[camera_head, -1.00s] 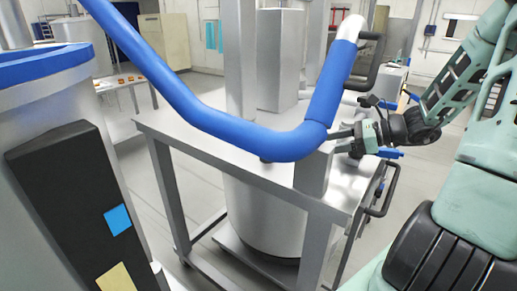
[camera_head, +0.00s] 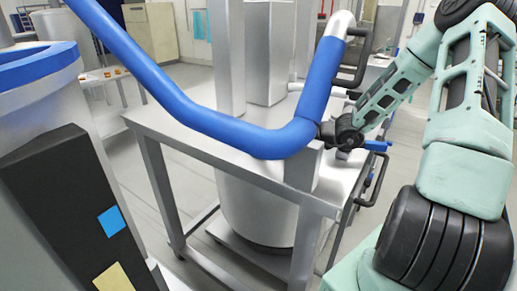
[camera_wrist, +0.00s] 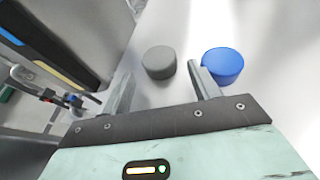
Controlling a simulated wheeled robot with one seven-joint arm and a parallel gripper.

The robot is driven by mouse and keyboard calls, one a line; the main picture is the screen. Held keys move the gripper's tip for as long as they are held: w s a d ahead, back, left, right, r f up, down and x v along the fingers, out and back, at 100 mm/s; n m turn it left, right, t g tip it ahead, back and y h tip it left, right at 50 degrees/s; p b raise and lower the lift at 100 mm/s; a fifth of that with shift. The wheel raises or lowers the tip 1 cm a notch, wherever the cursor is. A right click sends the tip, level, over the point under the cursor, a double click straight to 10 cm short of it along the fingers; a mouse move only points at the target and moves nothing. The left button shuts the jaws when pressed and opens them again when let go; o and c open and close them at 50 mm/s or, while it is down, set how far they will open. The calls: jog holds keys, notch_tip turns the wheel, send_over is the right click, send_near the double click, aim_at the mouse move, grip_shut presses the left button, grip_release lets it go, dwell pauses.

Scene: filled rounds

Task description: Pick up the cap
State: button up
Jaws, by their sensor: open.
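In the wrist view a short grey round cap (camera_wrist: 158,62) lies ahead of my gripper (camera_wrist: 161,74), between the lines of its two fingers. A blue round cap (camera_wrist: 223,65) lies just right of it, close beside the right fingertip. I cannot tell which one the task means. My gripper is open with nothing held. Whether a finger touches either cap is unclear. In the head view the wrist (camera_head: 345,135) reaches behind the blue pipe, which hides the fingers and both caps.
A thick blue pipe (camera_head: 165,88) crosses in front of the metal cart (camera_head: 235,160). A grey post (camera_head: 304,168) stands at the cart's near corner. A large blue-rimmed drum (camera_head: 70,115) with a black panel (camera_head: 75,215) stands at the left.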

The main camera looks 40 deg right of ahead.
aim_at(264, 148)
jog(key=p+x, duration=0.1)
jog(key=x, duration=0.3)
jog(key=shift+f, duration=0.15)
jog(key=c, duration=0.7)
jog(key=shift+r, duration=0.2)
